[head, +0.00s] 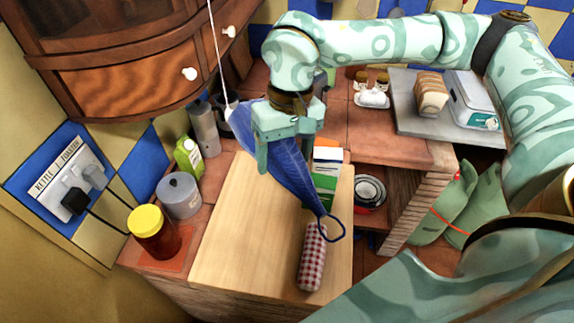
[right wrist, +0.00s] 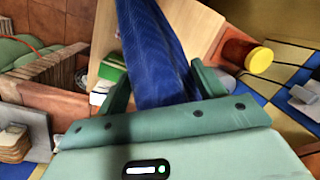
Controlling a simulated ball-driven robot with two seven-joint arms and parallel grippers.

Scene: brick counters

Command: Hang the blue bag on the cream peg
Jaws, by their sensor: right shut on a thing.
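The blue bag (head: 288,165) is long and narrow, with a dark blue loop (head: 333,229) at its lower right end in the head view. My right gripper (head: 286,148) is shut on the bag near its upper part, above the wooden board. In the right wrist view the bag (right wrist: 155,50) passes between the two fingers (right wrist: 162,90). A cream-white knob (head: 190,73) and a second one (head: 229,31) stick out from the brown cabinet. I cannot tell whether either is the cream peg. My left gripper is not in view.
A wooden board (head: 235,210) covers the near counter, with a red checkered roll (head: 312,262) below the loop. A yellow-lidded jar (head: 152,232), a grey canister (head: 179,195) and a green bottle (head: 188,157) stand at left. A white cord (head: 216,50) hangs near the cabinet.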

